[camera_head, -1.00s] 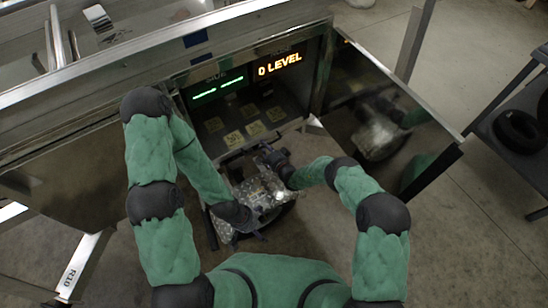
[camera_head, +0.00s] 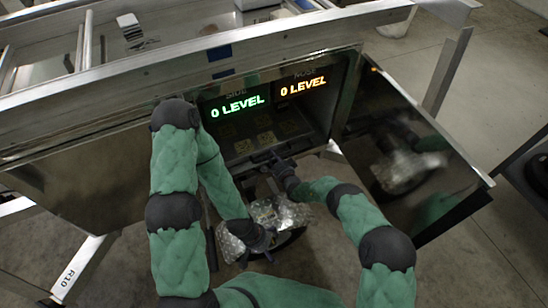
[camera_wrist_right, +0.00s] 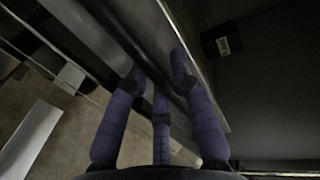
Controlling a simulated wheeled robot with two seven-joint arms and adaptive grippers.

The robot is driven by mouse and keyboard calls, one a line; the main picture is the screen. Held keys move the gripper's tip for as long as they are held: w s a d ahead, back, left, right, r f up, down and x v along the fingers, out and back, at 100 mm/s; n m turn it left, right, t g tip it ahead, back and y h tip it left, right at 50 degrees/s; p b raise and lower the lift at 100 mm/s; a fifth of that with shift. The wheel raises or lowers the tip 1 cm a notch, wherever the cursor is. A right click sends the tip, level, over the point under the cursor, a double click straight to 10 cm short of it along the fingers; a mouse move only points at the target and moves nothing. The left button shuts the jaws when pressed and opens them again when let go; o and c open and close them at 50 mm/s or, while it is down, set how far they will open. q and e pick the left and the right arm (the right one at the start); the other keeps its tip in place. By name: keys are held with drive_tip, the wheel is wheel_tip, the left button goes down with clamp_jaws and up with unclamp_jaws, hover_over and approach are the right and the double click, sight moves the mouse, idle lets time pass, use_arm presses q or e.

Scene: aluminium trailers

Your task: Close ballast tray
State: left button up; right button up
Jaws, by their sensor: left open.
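The ballast tray (camera_head: 238,160) shows in the head view in the trailer compartment's opening, below two lit displays. Dim yellow-labelled blocks lie in it. My right gripper (camera_head: 276,161) is at the tray's front edge. In the right wrist view its purple fingers (camera_wrist_right: 160,85) are extended along a metal edge, but whether they close on it is unclear. Contact with the bundle is unclear.
The left display (camera_head: 237,106) and right display (camera_head: 303,87) both read "0 LEVEL". A shiny door panel (camera_head: 405,145) stands swung open to the right of the compartment. A closed metal panel (camera_head: 75,190) is at left. A dark tyre (camera_head: 540,172) is at far right.

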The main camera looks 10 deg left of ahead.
drive_tip(key=shift+o, duration=0.8)
drive_tip(key=shift+w+a, duration=0.1)
drive_tip(key=shift+w, duration=0.05)
drive_tip(key=v, duration=1.2)
